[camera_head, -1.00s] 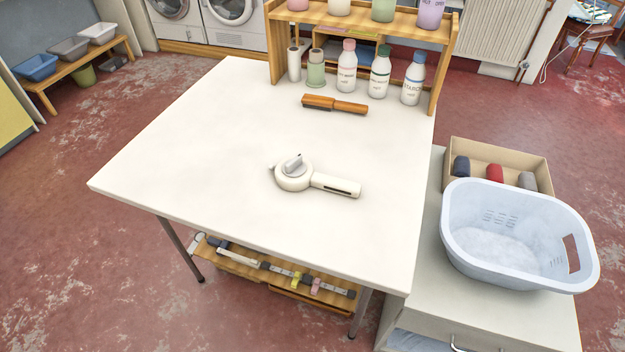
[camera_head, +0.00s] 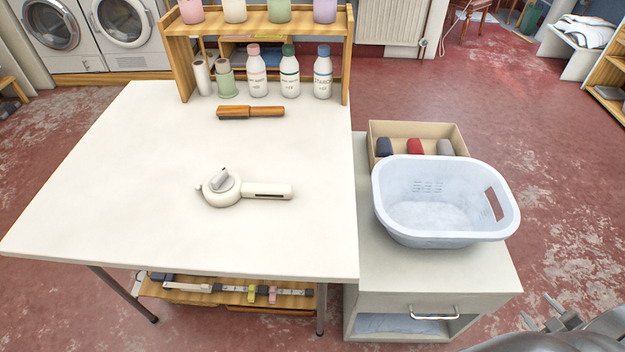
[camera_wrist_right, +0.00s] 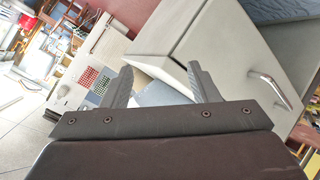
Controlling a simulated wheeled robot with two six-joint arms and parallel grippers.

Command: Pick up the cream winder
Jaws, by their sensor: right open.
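The cream winder (camera_head: 222,187) lies flat on the white table (camera_head: 130,215), its round body at the left and its slotted handle pointing right. A grey crank piece sits on top of the round body. My right gripper (camera_head: 556,313) is at the lower right corner of the head view, far from the winder and beyond the grey cabinet. In the right wrist view its two fingers (camera_wrist_right: 160,85) stand apart with nothing between them. The winder does not show in the right wrist view. My left gripper is not in view.
A wooden-handled brush (camera_head: 251,112) lies behind the winder, before several bottles and a wooden shelf (camera_head: 349,60). Right of the table stands a grey cabinet (camera_head: 375,270) with a pale laundry basket (camera_head: 445,235) and a cardboard box (camera_head: 395,128). Table space around the winder is clear.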

